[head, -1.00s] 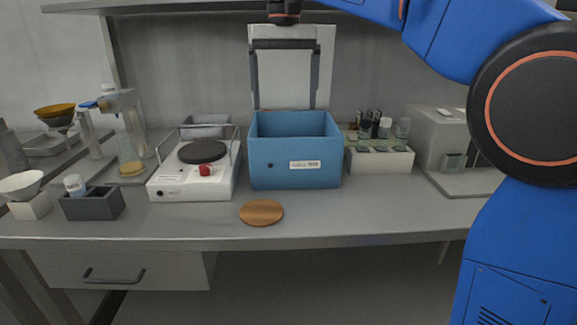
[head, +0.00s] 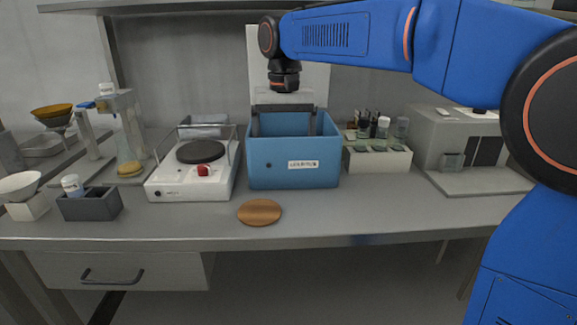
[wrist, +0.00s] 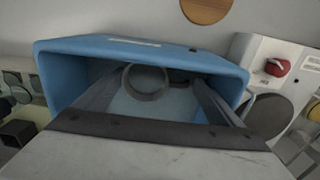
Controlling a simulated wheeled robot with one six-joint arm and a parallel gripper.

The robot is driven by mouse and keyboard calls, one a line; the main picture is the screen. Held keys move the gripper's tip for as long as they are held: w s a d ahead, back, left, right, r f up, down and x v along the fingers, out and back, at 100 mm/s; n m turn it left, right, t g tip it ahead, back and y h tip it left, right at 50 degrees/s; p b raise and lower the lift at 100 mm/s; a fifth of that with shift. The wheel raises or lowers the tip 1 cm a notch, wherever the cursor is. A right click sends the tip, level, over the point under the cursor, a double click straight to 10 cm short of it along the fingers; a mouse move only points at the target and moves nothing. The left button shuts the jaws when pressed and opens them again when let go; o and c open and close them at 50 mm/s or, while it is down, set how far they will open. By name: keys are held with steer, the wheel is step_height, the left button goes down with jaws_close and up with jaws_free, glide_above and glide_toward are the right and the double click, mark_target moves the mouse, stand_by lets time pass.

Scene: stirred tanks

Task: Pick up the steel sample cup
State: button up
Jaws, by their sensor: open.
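The steel sample cup shows in the wrist view as a round grey rim (wrist: 146,83) down inside the blue box (wrist: 140,52). In the head view the blue box (head: 293,168) stands mid-bench, and its front wall hides the cup. My gripper (head: 284,128) is over the box, with its fingers pointing down into the opening. In the wrist view my gripper (wrist: 158,80) is open and empty, its two fingers wide apart with the cup between them in the picture. I cannot tell the height left between fingertips and cup.
A white hotplate (head: 193,180) stands close left of the box. A white rack with vials (head: 378,160) is close on the right. A wooden disc (head: 260,212) lies in front. A shelf (head: 180,6) runs above. The bench front right of the disc is clear.

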steer(key=shift+f, duration=1.2)
steer(key=c, duration=1)
